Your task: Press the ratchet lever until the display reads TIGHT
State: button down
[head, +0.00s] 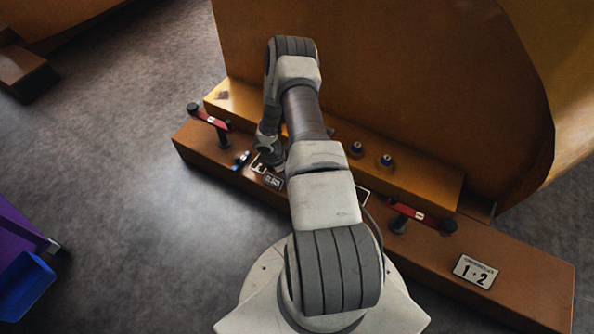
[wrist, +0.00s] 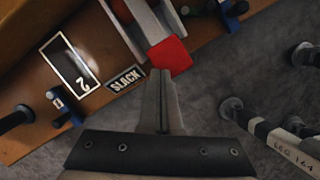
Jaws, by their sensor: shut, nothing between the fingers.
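The ratchet lever (wrist: 148,22) is a grey bar ending in a red pad (wrist: 170,56), at the upper middle of the wrist view. My gripper (wrist: 161,76) is shut and empty, its fingertips at the lower edge of the red pad in the picture. I cannot tell whether they touch it. The display (wrist: 125,79), left of the pad, reads SLACK. A small display plate also shows in the head view (head: 272,181), its text too small to read. My arm hides the lever in the head view.
A white-framed plate marked 2 (wrist: 72,65) lies left of the display. Red-barred handles stand on the brown base at left (head: 208,118) and right (head: 420,212). A 1-2 sign (head: 474,272) is at right. A large brown casting (head: 400,80) rises behind.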

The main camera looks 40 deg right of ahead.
jog(key=shift+a, duration=0.1)
jog(key=p+v, duration=0.6)
jog(key=v, duration=1.1)
jog(key=shift+r, duration=0.2)
jog(key=shift+a, duration=0.15)
